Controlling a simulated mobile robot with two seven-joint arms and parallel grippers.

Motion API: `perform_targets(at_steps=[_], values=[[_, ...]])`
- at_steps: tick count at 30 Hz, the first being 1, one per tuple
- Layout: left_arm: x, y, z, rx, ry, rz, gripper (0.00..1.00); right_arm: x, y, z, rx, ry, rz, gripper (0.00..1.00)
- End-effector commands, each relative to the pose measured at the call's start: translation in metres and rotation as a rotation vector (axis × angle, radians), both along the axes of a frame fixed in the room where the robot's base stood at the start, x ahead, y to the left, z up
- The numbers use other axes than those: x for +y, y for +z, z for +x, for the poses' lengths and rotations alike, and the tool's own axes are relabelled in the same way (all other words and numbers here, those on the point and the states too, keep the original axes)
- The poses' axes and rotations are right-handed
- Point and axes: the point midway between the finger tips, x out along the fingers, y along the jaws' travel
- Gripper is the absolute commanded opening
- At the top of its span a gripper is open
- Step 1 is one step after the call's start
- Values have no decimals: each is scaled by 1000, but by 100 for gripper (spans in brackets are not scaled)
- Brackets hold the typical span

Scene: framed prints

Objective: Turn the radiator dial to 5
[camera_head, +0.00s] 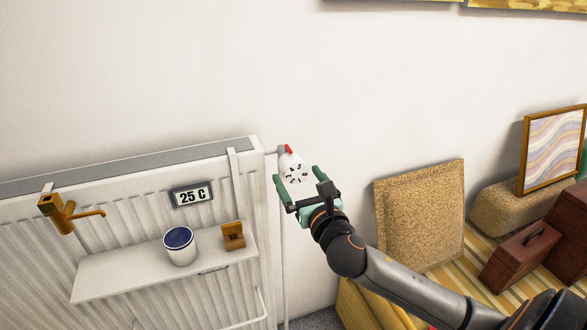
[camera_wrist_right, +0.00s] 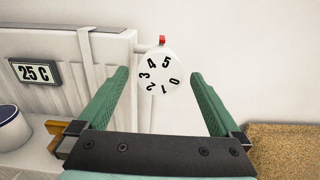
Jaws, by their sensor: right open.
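The radiator dial (camera_head: 293,172) is a round white knob with black numbers at the radiator's upper right corner. It also shows in the right wrist view (camera_wrist_right: 160,72), with a red marker (camera_wrist_right: 162,40) at its top edge. The marker lies between the 4 and the 5, the 5 a little to its right. My right gripper (camera_head: 297,174) is open, its green fingers on either side of the dial in both views. In the wrist view (camera_wrist_right: 159,75) gaps show between the dial and both fingers. I cannot tell how far in front the fingertips are. My left gripper is not in view.
The white radiator (camera_head: 30,235) carries a "25 C" display (camera_head: 192,194) and a shelf (camera_head: 110,278) with a blue-topped cup (camera_head: 180,248) and a small wooden block (camera_head: 233,236). A tan cushion (camera_head: 420,215), brown cases (camera_head: 520,255) and a framed print (camera_head: 553,148) stand right.

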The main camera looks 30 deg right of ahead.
Motion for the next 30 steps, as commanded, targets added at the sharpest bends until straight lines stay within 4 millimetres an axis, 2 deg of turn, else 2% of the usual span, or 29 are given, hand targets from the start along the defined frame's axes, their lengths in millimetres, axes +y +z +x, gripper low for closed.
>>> perform_targets(at_steps=[3,7,19,30], values=[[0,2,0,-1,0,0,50,-4,1,17,-1,-1,2,100],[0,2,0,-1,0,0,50,-6,0,28,-1,1,1,100],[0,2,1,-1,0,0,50,-7,0,33,0,2,1,99],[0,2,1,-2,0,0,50,-7,0,33,0,2,1,57]])
